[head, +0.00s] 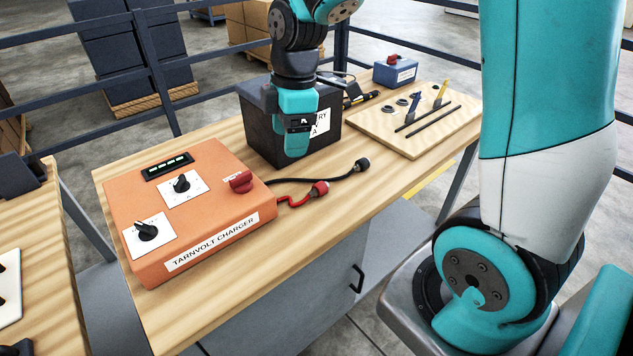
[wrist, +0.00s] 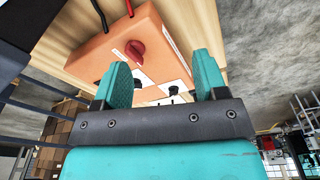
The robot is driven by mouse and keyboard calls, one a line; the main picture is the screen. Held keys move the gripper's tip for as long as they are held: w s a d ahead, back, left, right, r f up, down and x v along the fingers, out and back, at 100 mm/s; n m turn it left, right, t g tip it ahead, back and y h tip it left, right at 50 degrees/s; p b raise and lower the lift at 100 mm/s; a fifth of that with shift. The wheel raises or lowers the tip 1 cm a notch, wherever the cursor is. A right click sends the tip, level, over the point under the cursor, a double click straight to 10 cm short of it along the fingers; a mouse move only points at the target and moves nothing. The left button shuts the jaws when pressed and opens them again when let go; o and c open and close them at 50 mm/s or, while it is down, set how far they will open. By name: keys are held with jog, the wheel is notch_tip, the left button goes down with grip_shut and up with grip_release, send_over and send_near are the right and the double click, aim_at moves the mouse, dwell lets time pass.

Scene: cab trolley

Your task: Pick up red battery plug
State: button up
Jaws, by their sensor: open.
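The red battery plug (head: 321,187) lies on the wooden bench in the head view, at the end of a short red cable from the orange Tarnvolt charger (head: 160,270). The black plug (head: 361,165) lies behind it, to the right, on a black cable. My gripper (head: 296,150) hangs in front of the black battery box (head: 262,135), above and to the left of the red plug, apart from it. In the wrist view my gripper (wrist: 162,62) is open and empty, with the charger beyond it. Only part of the red cable (wrist: 129,8) shows there, not the plug.
The charger carries a red knob (head: 241,181) and two black dials. A wooden board (head: 390,140) with tools lies at the back right, and a small blue box (head: 395,72) stands behind it. The bench in front of the red plug is clear. Railings stand behind.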

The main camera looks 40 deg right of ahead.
jog(key=w+d+f+n+h+p, duration=0.1)
jog(key=w+d+f+n, duration=0.35)
jog(key=d, duration=0.45)
jog(key=p, duration=0.2)
send_over(317, 185)
jog(key=shift+m+g, duration=0.3)
jog(key=shift+m, duration=0.05)
jog(key=f, duration=1)
jog(key=shift+w+f, duration=0.1)
jog(key=shift+w, duration=0.15)
jog(key=f, duration=0.1)
jog(key=f+p, duration=0.1)
jog(key=f, duration=0.3)
jog(key=shift+s+a+f+p, duration=0.1)
jog(key=shift+s+p, duration=0.25)
jog(key=shift+s, duration=0.05)
jog(key=shift+f, duration=0.45)
jog(key=c, duration=1.1)
